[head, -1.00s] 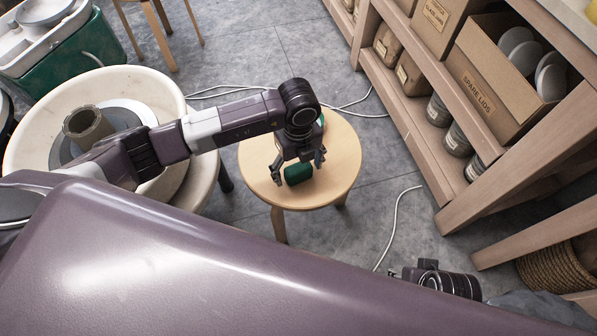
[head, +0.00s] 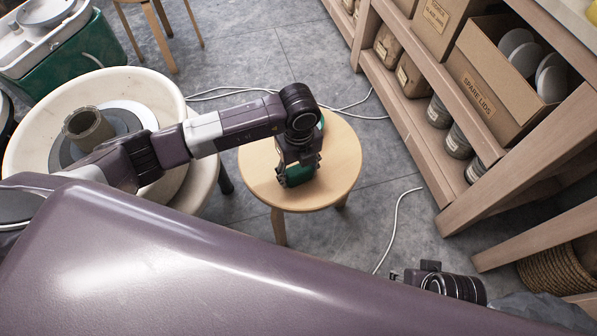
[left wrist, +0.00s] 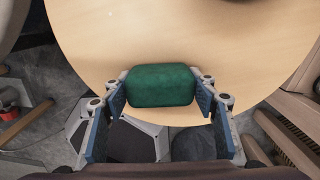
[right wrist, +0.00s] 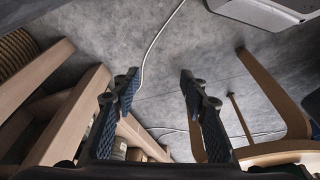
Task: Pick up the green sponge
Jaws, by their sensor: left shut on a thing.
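The green sponge (head: 297,174) is at the round wooden stool (head: 338,150), mostly covered by my left gripper (head: 298,178) in the head view. In the left wrist view the sponge (left wrist: 161,85) is a dark green block between the two blue-padded fingers, over the stool top (left wrist: 215,40). My left gripper (left wrist: 161,92) is shut on it, a finger against each end. Whether the sponge touches the stool top, I cannot tell. My right gripper (right wrist: 158,88) is open and empty, with grey floor between its fingers.
A potter's wheel basin (head: 165,85) with a grey pot (head: 88,128) stands left of the stool. A shelf with a box of spare lids (head: 487,85) is at the right. A white cable (head: 396,225) lies on the floor.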

